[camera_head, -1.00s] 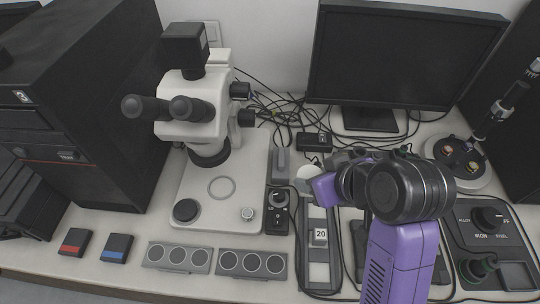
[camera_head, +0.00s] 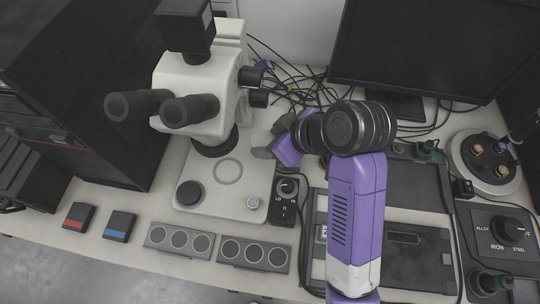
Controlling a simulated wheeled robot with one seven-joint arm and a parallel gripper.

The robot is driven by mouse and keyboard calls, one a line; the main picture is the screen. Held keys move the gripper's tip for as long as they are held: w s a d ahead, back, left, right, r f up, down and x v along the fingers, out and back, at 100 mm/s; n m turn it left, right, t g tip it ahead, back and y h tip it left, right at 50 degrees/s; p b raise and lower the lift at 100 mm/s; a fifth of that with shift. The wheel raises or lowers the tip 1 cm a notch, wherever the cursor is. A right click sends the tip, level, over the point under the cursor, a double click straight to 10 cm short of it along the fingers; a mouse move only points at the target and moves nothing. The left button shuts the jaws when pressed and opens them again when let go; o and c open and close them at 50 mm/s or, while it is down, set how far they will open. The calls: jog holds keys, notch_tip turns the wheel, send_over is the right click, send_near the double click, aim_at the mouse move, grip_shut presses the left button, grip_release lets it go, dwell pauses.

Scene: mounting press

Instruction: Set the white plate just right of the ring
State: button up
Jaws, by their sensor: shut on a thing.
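The ring (camera_head: 228,171) is a thin grey circle lying flat on the pale microscope base (camera_head: 222,203). My gripper (camera_head: 266,151) is above the right side of that base, to the upper right of the ring and apart from it. It is shut on the white plate. The plate is pale against the pale base, and I cannot make out its outline now; the fingers and wrist hide part of that area.
A black control box (camera_head: 287,198) stands right of the base. The base between ring and box looks clear.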

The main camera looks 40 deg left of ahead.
aim_at(270, 166)
notch_tip(270, 166, down, 9)
jog(key=shift+r+p, duration=0.15)
jog(key=shift+p, duration=0.15)
jog(key=o, duration=1.4)
jog(key=shift+c, duration=0.2)
jog(key=v, duration=1.2)
jog(key=shift+b, duration=0.45)
